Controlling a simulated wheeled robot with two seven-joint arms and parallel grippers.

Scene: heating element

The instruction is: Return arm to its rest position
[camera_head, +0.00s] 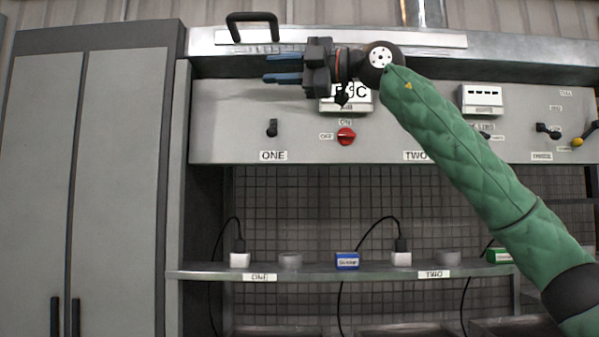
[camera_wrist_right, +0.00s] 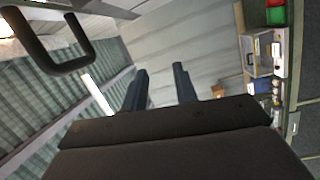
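My right arm (camera_head: 455,150), in a green quilted sleeve, reaches from the lower right of the head view up to the top of the control panel. Its gripper (camera_head: 283,68) points left in front of the panel's upper edge, below a black handle (camera_head: 252,27). In the right wrist view the two blue-grey fingers (camera_wrist_right: 160,90) stand apart with nothing between them. The black handle also shows at the upper left of the wrist view (camera_wrist_right: 50,40). My left gripper is in neither view.
The grey panel (camera_head: 225,125) carries a red knob (camera_head: 346,136) and several black switches. A shelf (camera_head: 310,272) below holds white plugs, a blue block (camera_head: 347,261) and a green block (camera_head: 499,256). A tall grey cabinet (camera_head: 120,180) stands at the left.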

